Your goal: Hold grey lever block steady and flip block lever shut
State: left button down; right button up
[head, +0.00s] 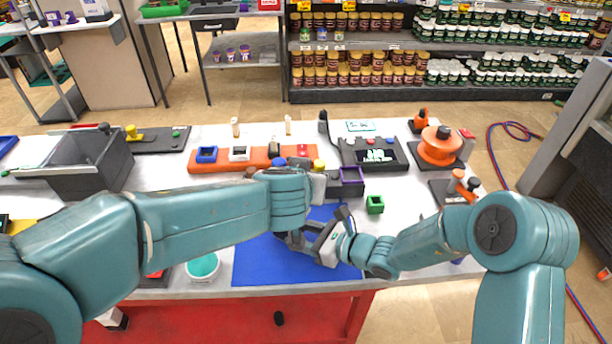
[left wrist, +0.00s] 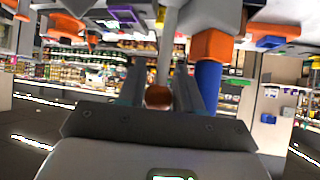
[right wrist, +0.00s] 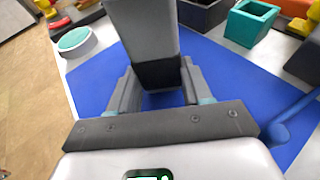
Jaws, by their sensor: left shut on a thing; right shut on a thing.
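My right gripper (head: 312,240) is low over the blue mat (head: 262,262), right of its middle. In the right wrist view its fingers (right wrist: 160,92) are shut on a grey block (right wrist: 146,30) with a darker lower face. The block extends away from the gripper. My left gripper (head: 318,186) is above and behind the right one, near the back edge of the mat. In the left wrist view its fingers (left wrist: 160,85) close around a small reddish-brown rounded piece (left wrist: 158,97). I cannot tell whether that piece belongs to the grey block. My left arm hides part of the mat.
An orange strip (head: 225,168) with coloured sockets lies behind the left arm. A purple-rimmed box (head: 352,182) and a green socket (head: 375,205) stand close to the grippers. A black panel (head: 394,153), orange reel (head: 440,150) and teal-topped tub (head: 203,267) are on the table.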

pick_arm(q)
jog(key=shift+s+d+f, duration=0.1)
jog(key=shift+s+f, duration=0.05)
jog(key=shift+s, duration=0.05)
jog(key=c, duration=0.8)
grip_release()
jog(key=shift+w, duration=0.1)
jog(key=shift+s+r, duration=0.2)
jog(key=shift+r, duration=0.1)
jog(key=v, duration=0.7)
jog(key=shift+s, duration=0.25)
